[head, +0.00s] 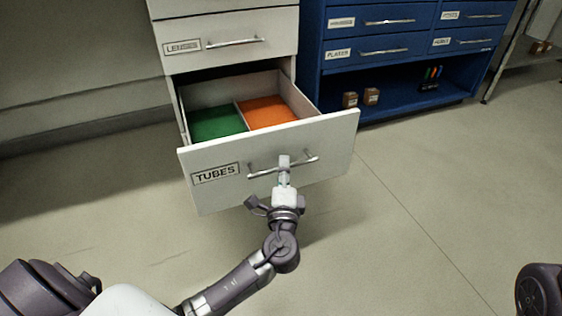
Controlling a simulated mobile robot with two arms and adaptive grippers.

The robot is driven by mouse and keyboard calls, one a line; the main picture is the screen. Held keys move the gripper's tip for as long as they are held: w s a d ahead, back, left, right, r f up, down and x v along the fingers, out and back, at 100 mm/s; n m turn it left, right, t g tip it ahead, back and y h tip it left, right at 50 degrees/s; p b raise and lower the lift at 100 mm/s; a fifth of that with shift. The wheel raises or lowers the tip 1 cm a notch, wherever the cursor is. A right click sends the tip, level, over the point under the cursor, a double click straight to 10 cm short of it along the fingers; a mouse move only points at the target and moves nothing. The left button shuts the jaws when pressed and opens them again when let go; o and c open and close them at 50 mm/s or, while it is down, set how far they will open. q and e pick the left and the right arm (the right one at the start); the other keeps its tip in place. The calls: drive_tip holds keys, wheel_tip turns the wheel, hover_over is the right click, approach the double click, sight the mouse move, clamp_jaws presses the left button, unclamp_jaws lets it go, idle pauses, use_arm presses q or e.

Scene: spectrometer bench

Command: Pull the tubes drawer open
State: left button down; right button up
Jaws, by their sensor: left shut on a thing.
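The white tubes drawer (330,140) stands pulled out of its cabinet, with a "TUBES" label on its front. Inside it I see a green compartment floor (217,123) on the left and an orange one (266,111) on the right, with a divider between. My left gripper (284,170) is shut on the drawer's bar handle (262,173) near its middle. My left arm reaches up to it from the bottom of the head view. My right gripper is not in view.
The lenses drawer (275,28) above is shut. A blue cabinet (395,72) with labelled drawers stands to the right, with small brown boxes (371,96) and a dark rack (430,85) on its open shelf. The floor (420,180) in front is clear.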

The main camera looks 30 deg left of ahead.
use_arm(q)
drive_tip(key=c, duration=1.2)
unclamp_jaws()
drive_tip(key=v, duration=1.2)
drive_tip(key=shift+f, duration=0.15)
